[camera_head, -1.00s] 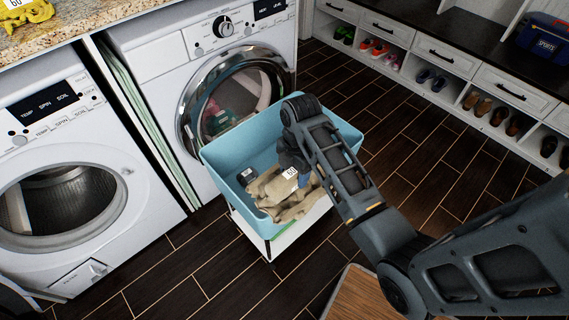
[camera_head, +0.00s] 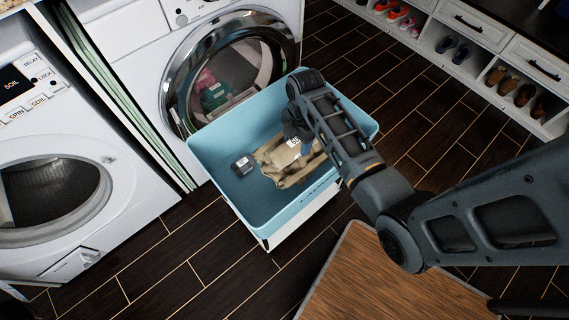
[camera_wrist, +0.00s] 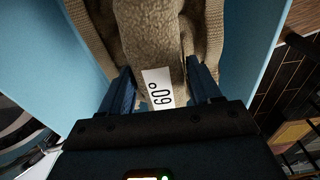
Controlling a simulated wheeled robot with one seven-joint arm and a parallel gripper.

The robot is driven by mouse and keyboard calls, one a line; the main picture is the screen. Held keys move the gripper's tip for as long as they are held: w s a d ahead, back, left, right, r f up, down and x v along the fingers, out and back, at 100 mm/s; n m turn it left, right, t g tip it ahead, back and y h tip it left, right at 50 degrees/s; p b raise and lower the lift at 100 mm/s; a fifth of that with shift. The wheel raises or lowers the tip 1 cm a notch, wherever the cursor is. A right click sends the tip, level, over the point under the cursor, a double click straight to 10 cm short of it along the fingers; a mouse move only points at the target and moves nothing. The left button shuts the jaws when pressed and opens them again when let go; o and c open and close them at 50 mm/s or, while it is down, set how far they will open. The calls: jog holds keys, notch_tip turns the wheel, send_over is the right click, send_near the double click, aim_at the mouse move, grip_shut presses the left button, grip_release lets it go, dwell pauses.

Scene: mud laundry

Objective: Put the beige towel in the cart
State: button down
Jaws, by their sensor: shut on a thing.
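In the wrist view the towel (camera_wrist: 150,40) lies between my two fingers, with a white "60°" tag (camera_wrist: 158,87) facing the camera. My gripper (camera_wrist: 160,85) is shut on the towel, inside the cart's walls. In the head view my wrist and forearm hide part of the gripper and the towel's right side. I cannot tell whether the towel rests on the cart's floor.
A washer with a round glass door (camera_head: 228,75) stands behind the cart, another washer (camera_head: 60,200) at left. A wooden board (camera_head: 385,280) is at front right. Shoes sit in cubbies (camera_head: 490,75) at back right.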

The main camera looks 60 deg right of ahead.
notch_tip(320, 180, down, 14)
jog(key=shift+r+b, duration=0.25)
jog(key=shift+b, duration=0.95)
jog(key=shift+f, duration=0.1)
jog(key=shift+f, duration=0.15)
jog(key=shift+c, duration=1.1)
grip_release()
jog(key=r, duration=0.4)
jog(key=r+p, duration=0.1)
jog(key=r, duration=0.7)
jog(key=shift+s+d+r+p, duration=0.15)
jog(key=shift+d+r+p, duration=0.05)
jog(key=shift+d+p, duration=0.15)
